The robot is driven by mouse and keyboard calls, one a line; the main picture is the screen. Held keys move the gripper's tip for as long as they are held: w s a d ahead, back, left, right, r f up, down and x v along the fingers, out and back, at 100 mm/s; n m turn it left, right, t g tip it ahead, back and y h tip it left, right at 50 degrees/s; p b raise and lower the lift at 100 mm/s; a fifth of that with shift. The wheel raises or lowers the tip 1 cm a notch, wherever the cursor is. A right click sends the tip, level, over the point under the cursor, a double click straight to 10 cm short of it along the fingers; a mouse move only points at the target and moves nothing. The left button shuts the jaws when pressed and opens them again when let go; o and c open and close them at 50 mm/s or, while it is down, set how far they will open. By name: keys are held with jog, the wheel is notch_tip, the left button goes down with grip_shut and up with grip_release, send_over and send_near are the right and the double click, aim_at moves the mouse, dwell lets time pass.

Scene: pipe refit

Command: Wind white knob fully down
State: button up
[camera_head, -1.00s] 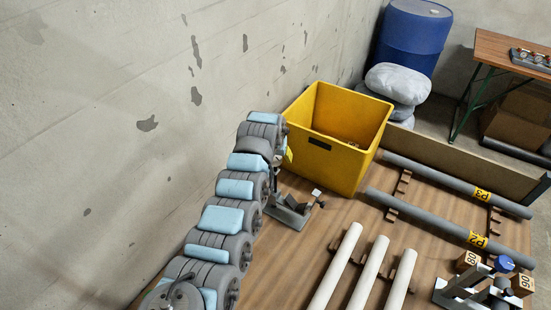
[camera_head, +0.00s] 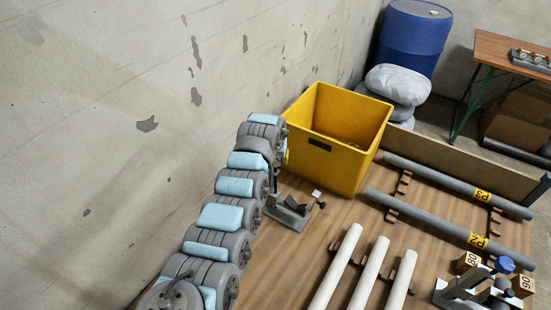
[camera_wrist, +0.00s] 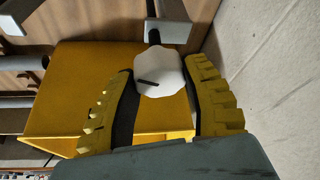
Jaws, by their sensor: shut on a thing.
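The white knob (camera_wrist: 158,74) is a pale octagonal knob with a dark line on its face, seen in the wrist view on a dark spindle. My gripper (camera_wrist: 160,90) has one yellow finger with a dark pad on each side of it and is shut on it. In the head view my gripper (camera_head: 284,153) is mostly hidden behind my arm, above the grey metal stand (camera_head: 286,213) with a V-shaped rest. I cannot make out the gripped knob there, nor how far down it sits.
A yellow bin (camera_head: 340,150) stands just behind the stand. White pipes (camera_head: 340,262) lie in front to the right, and grey pipes (camera_head: 430,182) lie further right. A concrete wall (camera_head: 110,120) runs close along the left. A second clamp fixture (camera_head: 475,285) stands at lower right.

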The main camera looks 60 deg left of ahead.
jog(key=shift+d+f+p, duration=0.1)
jog(key=shift+p, duration=0.3)
jog(key=shift+w+n, duration=0.1)
jog(key=shift+n, duration=0.3)
jog(key=shift+n+g+y+p, duration=0.4)
jog(key=shift+n+g+p, duration=0.15)
jog(key=shift+n, duration=0.75)
jog(key=shift+n+g, duration=0.25)
jog(key=shift+n, duration=0.25)
jog(key=o, duration=1.2)
